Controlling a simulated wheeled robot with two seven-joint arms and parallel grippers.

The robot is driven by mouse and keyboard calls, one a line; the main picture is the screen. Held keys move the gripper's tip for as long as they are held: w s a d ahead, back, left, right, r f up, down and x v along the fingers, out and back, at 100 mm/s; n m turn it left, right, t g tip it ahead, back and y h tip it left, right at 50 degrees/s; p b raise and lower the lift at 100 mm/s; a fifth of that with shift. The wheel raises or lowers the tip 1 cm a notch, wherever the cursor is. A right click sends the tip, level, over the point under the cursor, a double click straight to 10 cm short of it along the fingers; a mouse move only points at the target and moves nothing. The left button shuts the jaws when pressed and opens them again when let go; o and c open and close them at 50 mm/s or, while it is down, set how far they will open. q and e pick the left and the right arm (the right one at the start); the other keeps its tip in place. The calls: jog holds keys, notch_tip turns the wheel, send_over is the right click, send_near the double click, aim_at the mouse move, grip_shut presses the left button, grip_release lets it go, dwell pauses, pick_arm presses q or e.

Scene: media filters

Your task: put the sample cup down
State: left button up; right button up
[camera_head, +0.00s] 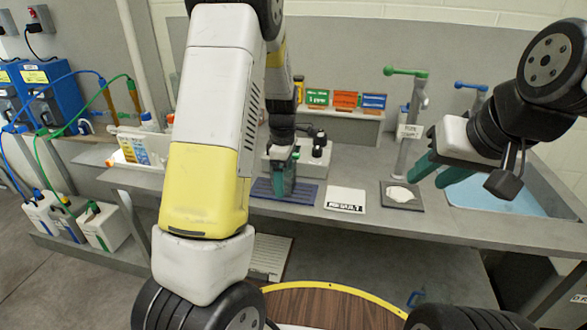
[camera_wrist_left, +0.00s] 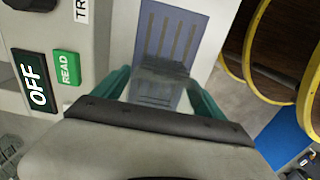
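My left gripper (camera_head: 283,182) is low over the blue striped mat (camera_head: 262,190) on the bench, pointing down. In the left wrist view its two teal fingers (camera_wrist_left: 160,80) stand apart, with a clear, see-through cup (camera_wrist_left: 162,70) filling the space between their tips. The sample cup seems gripped and over the blue mat (camera_wrist_left: 196,32); whether it touches the mat cannot be told. In the head view the cup is too small or hidden to make out. My right gripper (camera_head: 437,172) is open and empty above the bench at the right.
A white RESULT card (camera_head: 347,195) and a grey tile with a white patch (camera_head: 411,203) lie right of the mat. A device with OFF (camera_wrist_left: 37,84) and READ (camera_wrist_left: 67,67) labels stands close by. A tap (camera_head: 413,125) and sink (camera_head: 485,195) are at the right.

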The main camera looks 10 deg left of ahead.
pick_arm(q)
notch_tip(320, 180, up, 12)
jog(key=s+d+r+m+t+h, duration=0.1)
jog(key=s+r+m+t, duration=0.2)
jog(key=s+m, duration=0.6)
jog(key=s+d+r+m+t+h, duration=0.1)
jog(key=s+r+m+t, duration=0.2)
jog(key=s+r+m, duration=0.4)
jog(key=s+m, duration=0.2)
jog(key=s, duration=0.6)
jog(key=shift+s+r, duration=0.15)
jog(key=shift+d, duration=0.1)
dwell(2.7)
